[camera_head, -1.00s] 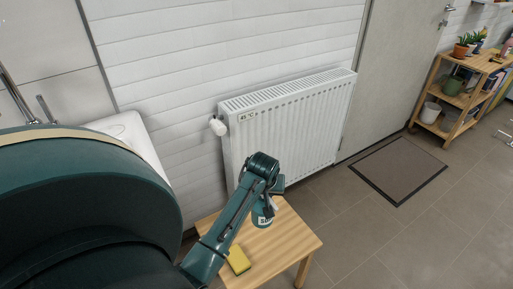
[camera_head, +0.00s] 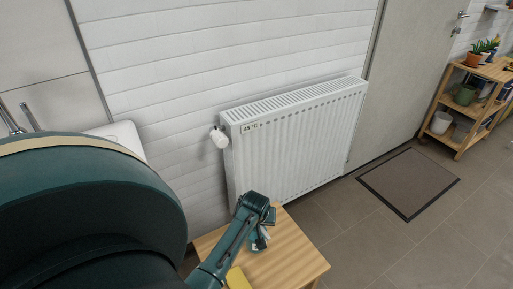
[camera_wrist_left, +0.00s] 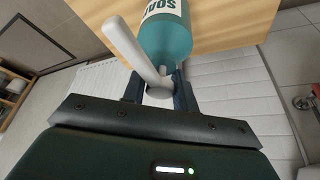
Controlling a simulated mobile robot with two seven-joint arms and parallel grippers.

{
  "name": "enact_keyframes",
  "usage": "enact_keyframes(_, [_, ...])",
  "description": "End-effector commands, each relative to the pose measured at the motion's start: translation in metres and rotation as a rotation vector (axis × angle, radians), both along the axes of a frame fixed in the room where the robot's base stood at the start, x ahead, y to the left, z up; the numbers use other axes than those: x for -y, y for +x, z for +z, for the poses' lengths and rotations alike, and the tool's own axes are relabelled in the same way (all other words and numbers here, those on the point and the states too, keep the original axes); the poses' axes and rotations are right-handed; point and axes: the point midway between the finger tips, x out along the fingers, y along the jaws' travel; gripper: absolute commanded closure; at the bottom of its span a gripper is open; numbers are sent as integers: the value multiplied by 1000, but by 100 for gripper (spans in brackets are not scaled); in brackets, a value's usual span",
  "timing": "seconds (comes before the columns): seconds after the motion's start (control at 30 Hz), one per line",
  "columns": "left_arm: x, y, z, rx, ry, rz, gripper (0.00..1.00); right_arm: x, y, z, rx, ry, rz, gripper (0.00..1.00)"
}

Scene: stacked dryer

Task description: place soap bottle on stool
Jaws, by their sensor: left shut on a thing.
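The teal soap bottle (camera_wrist_left: 166,38) has a white label and a white pump (camera_wrist_left: 135,48). In the left wrist view my left gripper (camera_wrist_left: 160,92) is shut around the bottle at its pump and neck; the bottle's base is out of frame. The wooden stool (camera_head: 292,262) is below in the head view, and its top (camera_wrist_left: 235,22) also shows in the wrist view. In the head view the bottle (camera_head: 259,243) is over the stool top, partly hidden by my arm. I cannot tell whether its base touches the wood. My right gripper is out of view.
A yellow sponge (camera_head: 237,279) lies on the stool's near left, beside my arm. A white radiator (camera_head: 295,140) stands on the wall behind the stool. The right side of the stool top is clear. A floor mat (camera_head: 408,183) and a wooden shelf (camera_head: 466,105) are further right.

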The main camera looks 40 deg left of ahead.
Motion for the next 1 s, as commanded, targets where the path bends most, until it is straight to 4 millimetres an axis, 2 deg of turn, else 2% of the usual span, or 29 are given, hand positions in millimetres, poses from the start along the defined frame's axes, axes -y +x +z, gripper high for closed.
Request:
enact_keyframes(0.1, [0,0,-20,-1,1,-1,100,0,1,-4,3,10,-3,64])
enact_keyframes(0.2, [0,0,-29,1,1,-1,100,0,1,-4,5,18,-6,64])
enact_keyframes(0.6, [0,0,-34,1,1,0,100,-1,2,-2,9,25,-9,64])
enact_keyframes(0.63, [0,0,-35,-1,-1,0,71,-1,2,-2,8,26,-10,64])
enact_keyframes(0.87, [0,0,-34,-1,-1,0,52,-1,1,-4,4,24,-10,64])
enact_keyframes(1.0, [0,0,-34,-1,-1,0,50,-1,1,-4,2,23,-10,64])
